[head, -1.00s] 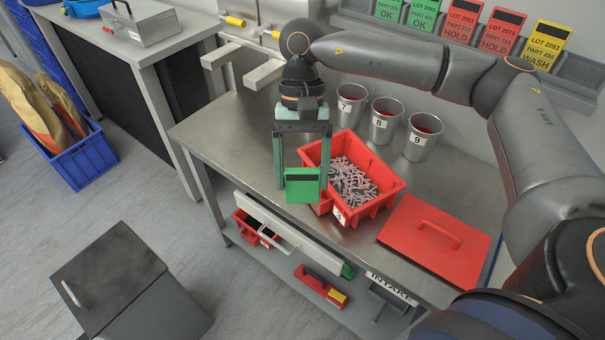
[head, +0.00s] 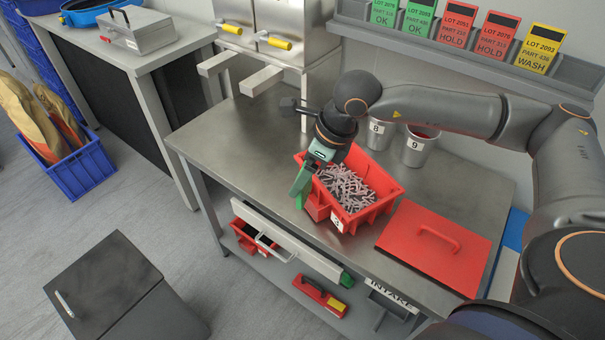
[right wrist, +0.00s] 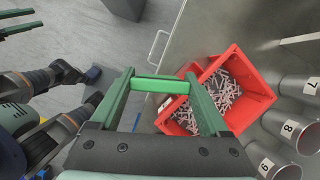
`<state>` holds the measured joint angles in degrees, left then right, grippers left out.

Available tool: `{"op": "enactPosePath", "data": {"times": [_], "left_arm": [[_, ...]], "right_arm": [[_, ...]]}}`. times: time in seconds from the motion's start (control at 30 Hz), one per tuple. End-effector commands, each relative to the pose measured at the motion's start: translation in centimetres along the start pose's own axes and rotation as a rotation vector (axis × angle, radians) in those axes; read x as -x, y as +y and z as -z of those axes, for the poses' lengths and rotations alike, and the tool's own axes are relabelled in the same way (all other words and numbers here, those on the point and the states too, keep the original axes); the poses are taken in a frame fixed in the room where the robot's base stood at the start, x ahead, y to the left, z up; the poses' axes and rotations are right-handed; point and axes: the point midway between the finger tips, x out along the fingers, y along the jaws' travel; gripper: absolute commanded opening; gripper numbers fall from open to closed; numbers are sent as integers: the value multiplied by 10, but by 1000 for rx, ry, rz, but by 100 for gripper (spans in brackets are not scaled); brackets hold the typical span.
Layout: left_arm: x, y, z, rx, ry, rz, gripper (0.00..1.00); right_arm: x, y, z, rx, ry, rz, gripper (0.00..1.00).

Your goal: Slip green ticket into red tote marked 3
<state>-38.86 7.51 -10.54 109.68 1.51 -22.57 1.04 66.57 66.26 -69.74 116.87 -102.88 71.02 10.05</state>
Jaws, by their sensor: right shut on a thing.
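My right gripper (head: 306,178) is shut on the green ticket (right wrist: 158,85), held between its fingertips (right wrist: 160,76) in the right wrist view. In the head view the ticket (head: 299,190) is tilted and close to the left end of the red tote (head: 381,212). The tote is full of small pale parts and has a white label (head: 337,222) and a small front pocket (head: 317,207). I cannot tell whether ticket and tote touch. My left gripper (right wrist: 20,21) shows at the top left of the right wrist view, fingers apart and empty.
A red lid (head: 435,246) lies right of the tote. Metal cups marked 8 (head: 379,137) and 9 (head: 416,151) stand behind it. A wall rack (head: 480,60) holds several coloured tickets. The bench is bare left of the tote (head: 225,135).

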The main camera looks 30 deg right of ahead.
Motion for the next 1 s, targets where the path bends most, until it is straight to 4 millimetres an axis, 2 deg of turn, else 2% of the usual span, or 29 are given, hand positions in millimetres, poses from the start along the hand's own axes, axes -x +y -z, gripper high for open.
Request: {"op": "enactPosePath", "data": {"times": [0.7, 1.0], "left_arm": [[-6, 0, -7, 0, -1, 0, 50], [-8, 0, -10, 0, -1, 0, 50]], "right_arm": [[-26, -35, 7, -1116, 7, 454, 39], [-34, -49, 12, -1544, 10, 626, 39]]}}
